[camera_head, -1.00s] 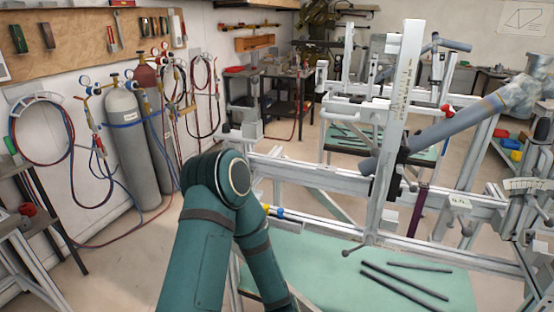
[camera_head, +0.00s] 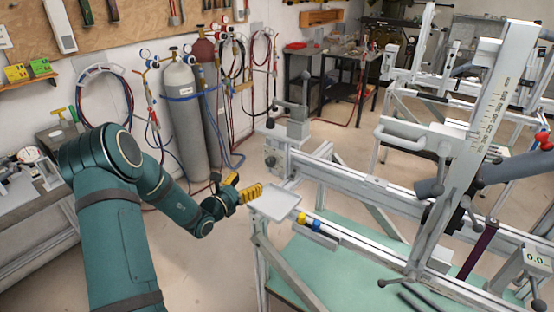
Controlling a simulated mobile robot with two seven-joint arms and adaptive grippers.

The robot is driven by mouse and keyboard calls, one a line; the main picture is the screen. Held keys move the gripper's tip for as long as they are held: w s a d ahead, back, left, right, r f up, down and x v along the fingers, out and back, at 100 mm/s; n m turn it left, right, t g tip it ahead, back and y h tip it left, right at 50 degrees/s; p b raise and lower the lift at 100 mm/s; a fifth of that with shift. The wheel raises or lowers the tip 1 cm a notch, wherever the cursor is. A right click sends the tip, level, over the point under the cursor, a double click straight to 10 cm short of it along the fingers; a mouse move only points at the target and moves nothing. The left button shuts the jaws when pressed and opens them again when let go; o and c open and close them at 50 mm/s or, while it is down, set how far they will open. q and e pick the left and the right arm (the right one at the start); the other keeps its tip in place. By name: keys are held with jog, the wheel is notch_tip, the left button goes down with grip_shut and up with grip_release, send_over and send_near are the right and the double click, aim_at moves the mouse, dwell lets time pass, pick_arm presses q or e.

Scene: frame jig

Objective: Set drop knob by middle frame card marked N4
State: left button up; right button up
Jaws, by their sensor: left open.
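The metal frame jig (camera_head: 370,185) runs from the centre to the right edge. My left gripper (camera_head: 243,186), with yellow fingers, is open and empty beside the jig's left end, near a flat pale plate (camera_head: 272,203). A dark ball-ended knob handle (camera_head: 384,283) shows low on the jig, by the foot of the tall scaled upright. Several similar dark knobs sit around that upright. I cannot read any card marked N4, nor tell which knob is the drop knob. My right gripper is out of view.
Grey gas cylinders (camera_head: 184,116) and coiled hoses stand by the wall behind my left gripper. A grey bench (camera_head: 35,220) is at the left. A green table top (camera_head: 345,255) lies under the jig. Open floor lies between my arm and the jig.

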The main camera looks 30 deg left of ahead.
aim_at(269, 164)
pick_arm(q)
jog(key=w, duration=0.8)
jog(key=w+d, duration=0.1)
jog(key=w, duration=0.3)
jog(key=shift+w+r+b, duration=0.2)
jog(key=shift+w+b, duration=0.2)
jog(key=shift+o, duration=0.2)
grip_shut()
